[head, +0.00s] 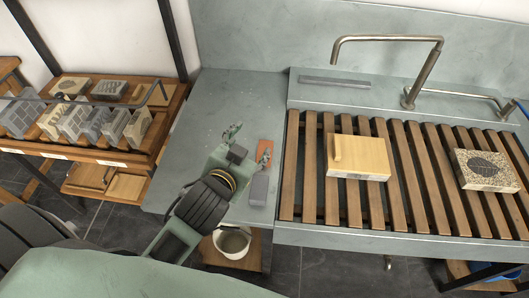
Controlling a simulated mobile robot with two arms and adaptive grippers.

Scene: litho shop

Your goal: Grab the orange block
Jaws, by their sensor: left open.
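The orange block (275,160) lies on the grey-green counter, left of the slatted sink top. It is thin and reddish orange, and one finger of my left gripper hides part of it. My left gripper (249,144) is open, with its fingers pointing toward the back of the counter. Its right finger overlaps the block in the head view, and its left finger is apart from it. I cannot tell whether the finger touches the block. Nothing shows between the fingers. My right gripper is not in view.
A grey block (259,190) lies just in front of the orange block. A wooden block with a handle (358,158) and a speckled stone (486,170) rest on the slats. A tap (408,95) stands behind. A bucket (232,243) is below. The counter's back left is clear.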

